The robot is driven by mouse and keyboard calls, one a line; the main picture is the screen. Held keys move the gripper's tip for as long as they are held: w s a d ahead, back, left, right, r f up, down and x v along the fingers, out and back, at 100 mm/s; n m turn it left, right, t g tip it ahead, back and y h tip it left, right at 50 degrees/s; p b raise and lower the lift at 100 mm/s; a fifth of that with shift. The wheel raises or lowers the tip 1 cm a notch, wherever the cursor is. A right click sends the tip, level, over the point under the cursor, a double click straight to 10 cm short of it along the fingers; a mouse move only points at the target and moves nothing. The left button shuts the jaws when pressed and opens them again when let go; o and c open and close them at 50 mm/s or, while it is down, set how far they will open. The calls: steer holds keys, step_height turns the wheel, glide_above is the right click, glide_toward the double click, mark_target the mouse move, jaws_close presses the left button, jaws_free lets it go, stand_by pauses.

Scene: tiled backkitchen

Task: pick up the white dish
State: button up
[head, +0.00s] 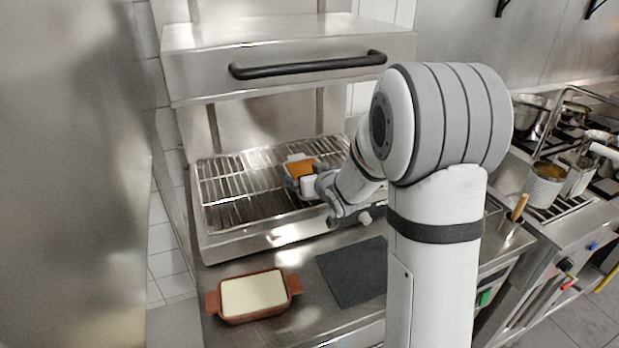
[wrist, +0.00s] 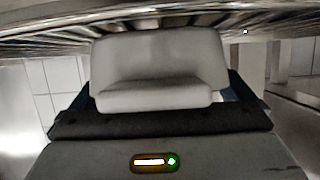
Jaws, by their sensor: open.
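The white dish (head: 290,178), with orange-brown contents, sits on the wire rack of the grill in the head view. My gripper (head: 314,187) is at its near right side, close to the rack. In the wrist view a pale grey-white piece (wrist: 160,60), apparently the dish's near end and handle, fills the space in front of my gripper. Dark finger parts show at both sides of it, and the jaws are open. Whether the fingers touch the dish cannot be told. My gripper hides part of the dish's near side.
The grill's raised hood (head: 290,65) with a black handle hangs above the rack (head: 240,190). A brown dish (head: 228,314) with cream contents and a dark mat (head: 352,272) lie on the counter in front. Pots (head: 546,185) stand on the stove at right.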

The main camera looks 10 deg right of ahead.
steer(key=shift+r, duration=0.1)
steer(key=c, duration=1.3)
